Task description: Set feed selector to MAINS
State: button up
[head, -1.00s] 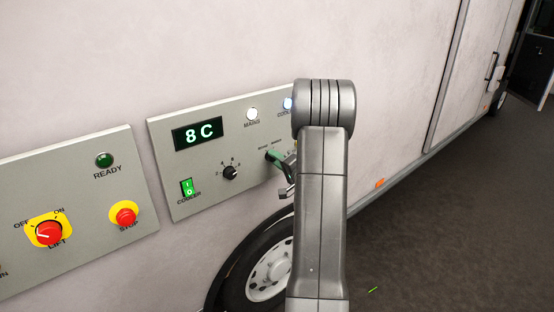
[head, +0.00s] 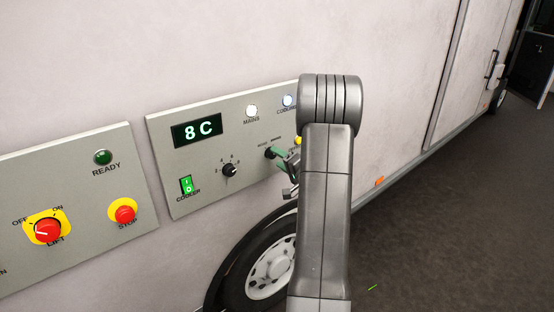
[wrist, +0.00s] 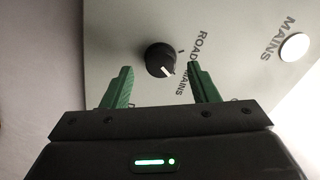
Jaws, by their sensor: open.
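The feed selector is a round black knob with a white pointer line; it shows in the wrist view (wrist: 160,60), between the ROAD and MAINS labels. Its pointer slants down and right, toward the MAINS label. My gripper (wrist: 160,70) is open, with one green finger on each side of the knob in the picture. The knob appears just beyond the fingertips, with no visible contact. In the head view my gripper (head: 280,154) is at the panel's right part, partly hidden by my arm. The white MAINS lamp (head: 251,111) looks lit.
The control panel (head: 180,150) also carries an 8 C display (head: 197,131), a black dial (head: 229,170) and a green cooler switch (head: 186,185). A second panel (head: 80,190) with lift and stop controls is at left. A wheel (head: 270,270) is below.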

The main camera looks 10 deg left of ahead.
jog(key=b+v, duration=0.2)
jog(key=v, duration=1)
jog(key=p+x, duration=0.2)
jog(key=x, duration=1.2)
jog(key=shift+p, duration=0.4)
jog(key=shift+s+d, duration=0.1)
jog(key=shift+d, duration=0.05)
